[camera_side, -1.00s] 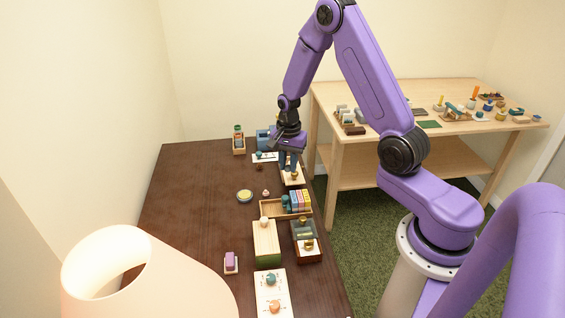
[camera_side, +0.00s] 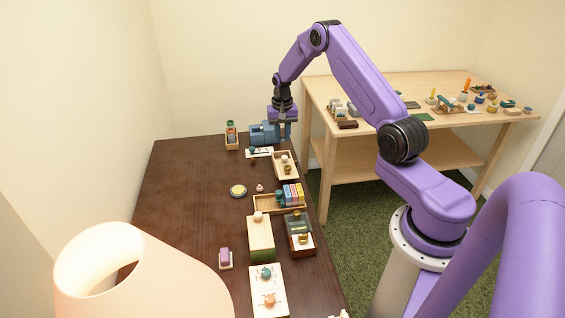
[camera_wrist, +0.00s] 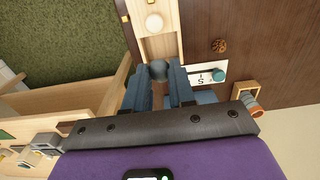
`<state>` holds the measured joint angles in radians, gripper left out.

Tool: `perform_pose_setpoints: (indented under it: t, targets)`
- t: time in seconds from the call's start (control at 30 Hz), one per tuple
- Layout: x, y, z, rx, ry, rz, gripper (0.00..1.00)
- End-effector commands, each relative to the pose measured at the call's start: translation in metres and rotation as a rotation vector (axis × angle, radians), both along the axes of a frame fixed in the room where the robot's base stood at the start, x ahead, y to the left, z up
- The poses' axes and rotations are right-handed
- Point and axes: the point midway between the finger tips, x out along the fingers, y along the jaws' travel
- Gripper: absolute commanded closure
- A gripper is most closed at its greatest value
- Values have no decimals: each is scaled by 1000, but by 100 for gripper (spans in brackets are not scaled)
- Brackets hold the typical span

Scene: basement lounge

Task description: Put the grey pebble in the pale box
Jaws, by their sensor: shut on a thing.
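My gripper (camera_wrist: 161,72) is shut on the grey pebble (camera_wrist: 158,70), which shows as a dark round stone between the blue fingertips in the wrist view. In the side view my gripper (camera_side: 284,132) points down at the far end of the dark table, beside a blue object. The pebble cannot be made out there. The pale box (camera_side: 276,168) is a shallow light wood tray on the near side of my gripper. In the wrist view the pale box (camera_wrist: 172,46) lies just beyond the fingertips, with a white round thing inside. The pebble overlaps its near end in that picture.
The blue object (camera_side: 263,133) stands close by my gripper. A white marked card (camera_side: 259,152) lies between it and the pale box. A small wooden holder (camera_side: 232,144) stands to the left. Several boxes fill the table's right side; its left middle is mostly bare.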

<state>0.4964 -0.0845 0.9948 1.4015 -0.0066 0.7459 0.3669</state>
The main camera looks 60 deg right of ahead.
Motion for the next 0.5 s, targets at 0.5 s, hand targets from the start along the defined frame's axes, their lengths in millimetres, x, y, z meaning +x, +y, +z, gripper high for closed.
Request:
perform_pose_setpoints:
  t: [0.5]
  targets:
    - [-1,0,-68,1,3,0,100]
